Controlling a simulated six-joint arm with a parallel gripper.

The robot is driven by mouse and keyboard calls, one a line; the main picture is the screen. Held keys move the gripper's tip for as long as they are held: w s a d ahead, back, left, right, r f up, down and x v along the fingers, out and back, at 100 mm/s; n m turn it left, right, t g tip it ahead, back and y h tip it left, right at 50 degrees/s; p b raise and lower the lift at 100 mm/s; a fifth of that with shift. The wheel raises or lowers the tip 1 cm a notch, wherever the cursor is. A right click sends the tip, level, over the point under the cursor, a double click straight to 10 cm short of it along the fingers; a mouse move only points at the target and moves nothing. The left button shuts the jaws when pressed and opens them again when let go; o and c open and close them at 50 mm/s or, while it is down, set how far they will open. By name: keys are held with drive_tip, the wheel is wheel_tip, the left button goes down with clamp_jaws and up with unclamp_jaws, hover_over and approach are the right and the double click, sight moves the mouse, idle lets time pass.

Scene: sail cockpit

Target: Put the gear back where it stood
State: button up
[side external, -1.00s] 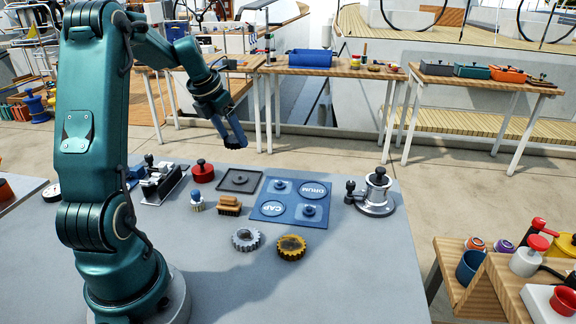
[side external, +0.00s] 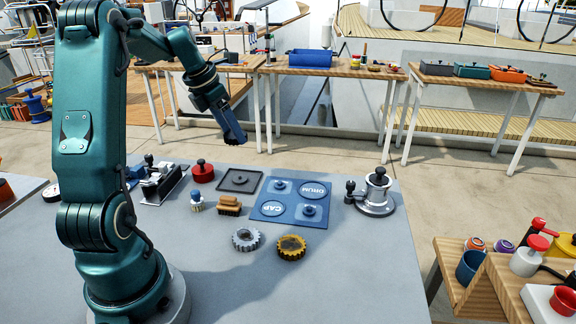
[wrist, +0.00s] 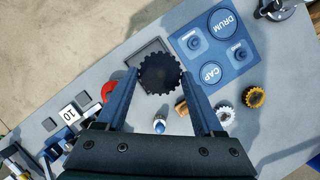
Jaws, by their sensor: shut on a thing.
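A dark toothed gear (wrist: 159,74) is clamped between the two fingertips of my gripper (wrist: 160,78) in the wrist view. In the side view my gripper (side external: 234,136) is held high above the far edge of the grey table, and the gear is hard to make out there. A dark square tray (side external: 240,181) lies on the table below, empty apart from a small knob or hub at its middle. In the wrist view this tray (wrist: 137,57) shows partly behind the gear. A silver gear (side external: 246,239) and a gold gear (side external: 291,247) lie near the table's middle.
A blue board (side external: 267,209) marked DRUM and CAP lies right of the tray. A wooden brush (side external: 229,206), a small blue-topped brush (side external: 197,203) and a red knobbed pot (side external: 202,171) stand close by. A metal winch (side external: 376,193) stands at right.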

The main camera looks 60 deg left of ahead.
sight(333, 253)
drive_tip(key=d+m+h, duration=0.3)
drive_tip(key=d+m, duration=0.3)
drive_tip(key=m, duration=0.3)
drive_tip(key=shift+w+d+f+g, duration=0.25)
drive_tip(key=shift+d+f+g, duration=0.05)
drive_tip(key=shift+f+g, duration=0.1)
drive_tip(key=d+m+g+h, duration=0.2)
drive_tip(key=d+m+g, duration=0.1)
drive_tip(key=d+m, duration=0.6)
drive_tip(key=shift+w+d+f, duration=0.15)
drive_tip(key=shift+d+f, duration=0.05)
drive_tip(key=shift+d, duration=0.1)
drive_tip(key=shift+m+g, duration=0.3)
drive_tip(key=shift+m, duration=0.3)
drive_tip(key=w+d+f, duration=0.1)
drive_tip(key=d+f, duration=0.1)
drive_tip(key=d, duration=0.2)
drive_tip(key=w+d+f, duration=0.2)
drive_tip(key=d, duration=0.2)
drive_tip(key=w+d+f, duration=0.1)
drive_tip(key=d+f, duration=0.2)
drive_tip(key=d, duration=0.1)
drive_tip(key=shift+w+d+f, duration=0.1)
drive_tip(key=shift+w+d, duration=0.15)
drive_tip(key=shift+d+f, duration=0.15)
drive_tip(key=shift+w+f, duration=0.1)
drive_tip(key=shift+f, duration=1.8)
drive_tip(key=shift+f, duration=0.1)
drive_tip(key=o, duration=1.5)
drive_tip(key=shift+o, duration=0.2)
